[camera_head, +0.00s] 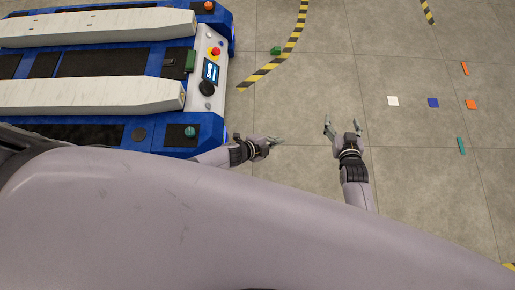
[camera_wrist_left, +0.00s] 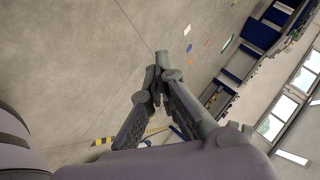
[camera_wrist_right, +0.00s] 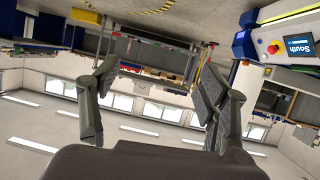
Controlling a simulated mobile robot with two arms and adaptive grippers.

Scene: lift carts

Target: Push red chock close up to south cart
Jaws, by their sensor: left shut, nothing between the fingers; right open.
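The cart (camera_head: 215,70) is blue with two pale beams on top, at the upper left of the head view. A blue cart with a screen reading "South" (camera_wrist_right: 299,42) shows at the upper right of the right wrist view. I cannot make out a red chock in any view. My left gripper (camera_head: 277,141) is shut and empty, low beside the cart's near right corner; it also shows in the left wrist view (camera_wrist_left: 158,72). My right gripper (camera_head: 343,125) is open and empty over bare floor, farther right; its spread fingers show in the right wrist view (camera_wrist_right: 158,82).
A small green block (camera_head: 276,50) lies on the floor right of the cart, near a curved yellow-black stripe (camera_head: 290,50). White (camera_head: 393,101), blue (camera_head: 433,102) and orange (camera_head: 472,104) squares lie at right, with an orange strip (camera_head: 464,68) and a teal strip (camera_head: 461,146).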

